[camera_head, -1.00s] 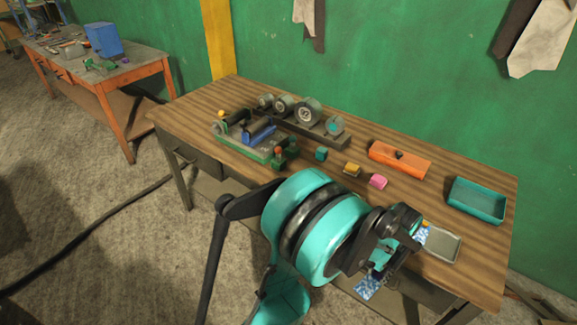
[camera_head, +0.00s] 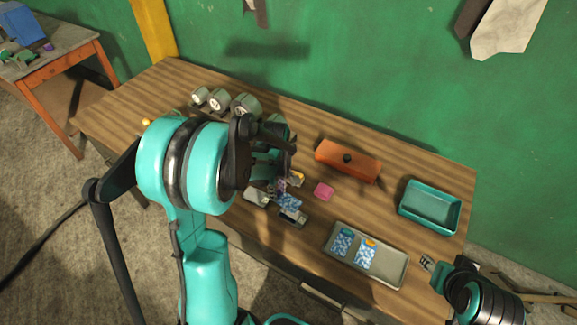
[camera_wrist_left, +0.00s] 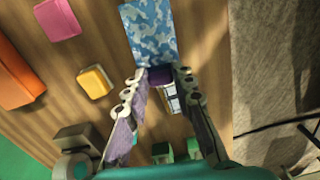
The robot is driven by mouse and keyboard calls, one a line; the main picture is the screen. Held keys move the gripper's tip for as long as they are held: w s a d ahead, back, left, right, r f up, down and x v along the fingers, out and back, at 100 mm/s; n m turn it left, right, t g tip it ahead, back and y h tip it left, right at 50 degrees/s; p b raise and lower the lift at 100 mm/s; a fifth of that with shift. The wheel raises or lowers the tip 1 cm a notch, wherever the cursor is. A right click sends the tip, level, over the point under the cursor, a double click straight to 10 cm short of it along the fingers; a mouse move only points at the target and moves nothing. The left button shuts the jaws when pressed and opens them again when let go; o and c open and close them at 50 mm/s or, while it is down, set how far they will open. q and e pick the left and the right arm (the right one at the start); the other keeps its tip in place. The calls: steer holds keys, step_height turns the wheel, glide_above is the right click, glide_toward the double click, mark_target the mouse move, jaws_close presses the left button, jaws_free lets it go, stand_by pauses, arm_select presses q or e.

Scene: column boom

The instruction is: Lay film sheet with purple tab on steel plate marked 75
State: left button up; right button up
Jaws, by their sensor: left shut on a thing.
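The film sheet (camera_head: 289,202) is blue and mottled, and its purple tab (camera_wrist_left: 160,76) is between my left fingertips in the wrist view. My left gripper (camera_head: 278,186) is shut on that tab, largely hidden by my own arm in the head view. The blue sheet (camera_wrist_left: 148,32) extends beyond the fingertips, over the wooden table. Small grey plates (camera_head: 257,197) lie around and under the sheet; another (camera_head: 293,219) is partly covered by it. I cannot read a 75 on either. My right gripper (camera_head: 427,263) is at the table's right edge; its opening is unclear.
A grey tray (camera_head: 388,272) holds two more blue sheets, with teal and orange tabs. A teal bin (camera_head: 429,208), an orange block (camera_head: 348,160) and a pink block (camera_head: 324,191) stand nearby. Round gauges (camera_head: 219,99) stand at the back left.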

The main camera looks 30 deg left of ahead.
arm_select(q)
steer(key=shift+w+a+r, duration=0.1)
steer(key=shift+w+r, duration=0.05)
steer(key=shift+n, duration=0.3)
steer(key=shift+f+b, duration=0.75)
steer(key=shift+f, duration=0.15)
step_height(320, 180, down, 4)
steer(key=b, duration=0.3)
steer(key=shift+f, duration=0.25)
steer(key=shift+f+b, duration=0.6)
steer(key=shift+b, duration=0.1)
steer(key=shift+f+b, duration=0.1)
steer(key=shift+b, duration=0.2)
